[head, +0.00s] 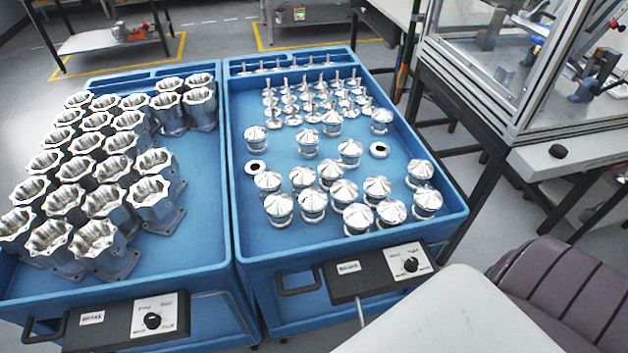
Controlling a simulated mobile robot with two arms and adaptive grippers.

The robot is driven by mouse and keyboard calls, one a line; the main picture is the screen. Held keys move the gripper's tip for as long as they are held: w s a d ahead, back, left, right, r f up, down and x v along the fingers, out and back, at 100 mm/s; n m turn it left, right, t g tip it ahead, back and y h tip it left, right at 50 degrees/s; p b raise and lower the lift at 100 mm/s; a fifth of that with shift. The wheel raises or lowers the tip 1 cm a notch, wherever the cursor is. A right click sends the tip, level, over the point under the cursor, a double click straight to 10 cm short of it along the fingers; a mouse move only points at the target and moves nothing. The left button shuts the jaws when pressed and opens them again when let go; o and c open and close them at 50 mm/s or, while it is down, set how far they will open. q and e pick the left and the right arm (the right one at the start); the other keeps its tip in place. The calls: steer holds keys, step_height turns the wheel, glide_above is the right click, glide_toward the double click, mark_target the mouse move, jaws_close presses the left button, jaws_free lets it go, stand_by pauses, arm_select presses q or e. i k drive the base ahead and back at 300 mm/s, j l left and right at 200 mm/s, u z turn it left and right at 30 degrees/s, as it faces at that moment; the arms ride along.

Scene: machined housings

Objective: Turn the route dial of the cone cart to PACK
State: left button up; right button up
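The cone cart (465,216) is the right one of two blue carts and carries shiny cone-topped metal parts (345,192). Its route dial (411,264) is a black knob on a pale label plate at the right end of the dark front panel (345,286). Small words surround the knob, but they are too small to read, and I cannot tell which one the knob points to. Neither of my grippers is in view.
A second blue cart (230,290) with metal housings (155,197) stands close on the left, with its own dial (152,320). A pale rounded surface (460,318) lies in front of the cone cart's panel. A dark ribbed seat (565,290) and a glazed machine (480,65) are at right.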

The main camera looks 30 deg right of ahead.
mark_target(411, 266)
steer(key=z, duration=2)
steer(key=i+j, duration=0.05)
steer(key=j, duration=0.05)
